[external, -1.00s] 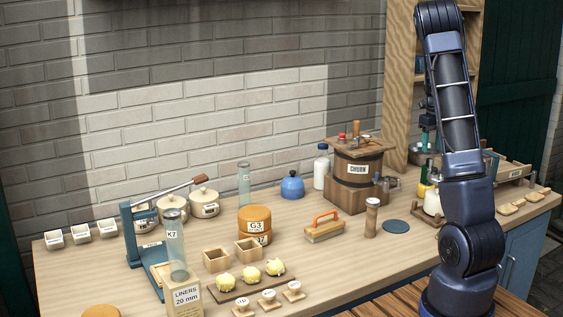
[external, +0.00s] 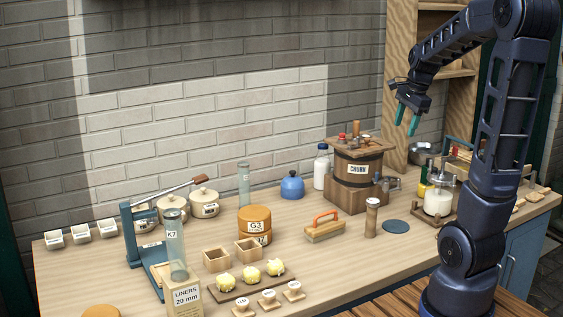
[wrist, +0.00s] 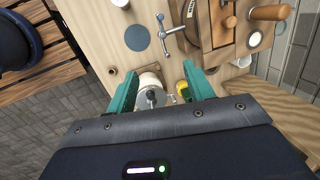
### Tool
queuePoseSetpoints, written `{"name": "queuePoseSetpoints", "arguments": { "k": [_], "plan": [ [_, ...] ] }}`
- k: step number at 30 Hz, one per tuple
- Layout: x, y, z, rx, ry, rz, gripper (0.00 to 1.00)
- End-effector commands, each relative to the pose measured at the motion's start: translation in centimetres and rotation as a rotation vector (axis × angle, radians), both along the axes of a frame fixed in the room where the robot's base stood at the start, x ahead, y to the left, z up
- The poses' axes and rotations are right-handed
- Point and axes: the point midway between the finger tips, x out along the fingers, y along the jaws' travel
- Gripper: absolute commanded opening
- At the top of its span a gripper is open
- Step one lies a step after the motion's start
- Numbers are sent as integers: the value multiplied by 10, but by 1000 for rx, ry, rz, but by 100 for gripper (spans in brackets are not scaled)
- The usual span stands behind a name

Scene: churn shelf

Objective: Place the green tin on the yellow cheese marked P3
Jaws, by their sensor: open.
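My gripper (external: 407,119) is open and empty, raised in the air near the churn, fingers pointing down. Its two teal fingers also show in the wrist view (wrist: 160,83), apart, with a white jar (wrist: 150,84) well below them. I cannot make out a green tin in either view. No label P3 is readable. Two orange-yellow round cheeses are stacked mid-counter; the upper cheese (external: 254,217) reads G3, the lower cheese (external: 263,239) has a partly hidden label. Another orange round top (external: 101,312) is cut off at the lower left edge.
The wooden churn (external: 358,168) stands at the back right. A brush with an orange handle (external: 325,229), a wooden cylinder (external: 371,218) and a blue disc (external: 396,227) lie before it. A tall clear tube (external: 175,245) stands at left. Some counter around the stacked cheeses is bare.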

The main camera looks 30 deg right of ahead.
Motion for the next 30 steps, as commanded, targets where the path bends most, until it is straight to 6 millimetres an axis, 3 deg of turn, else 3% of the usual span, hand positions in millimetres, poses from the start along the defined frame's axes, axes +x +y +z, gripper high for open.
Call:
{"name": "queuePoseSetpoints", "arguments": {
  "k": [10, 18, 24, 30],
  "plan": [
    [-78, 84, 27, -178, -139, 662, 52],
    [-143, 132, 28, -374, -213, 1161, 52],
    [-178, 151, 21, -503, -232, 1431, 52],
    [-191, 157, 17, -556, -231, 1538, 52]
  ]
}}
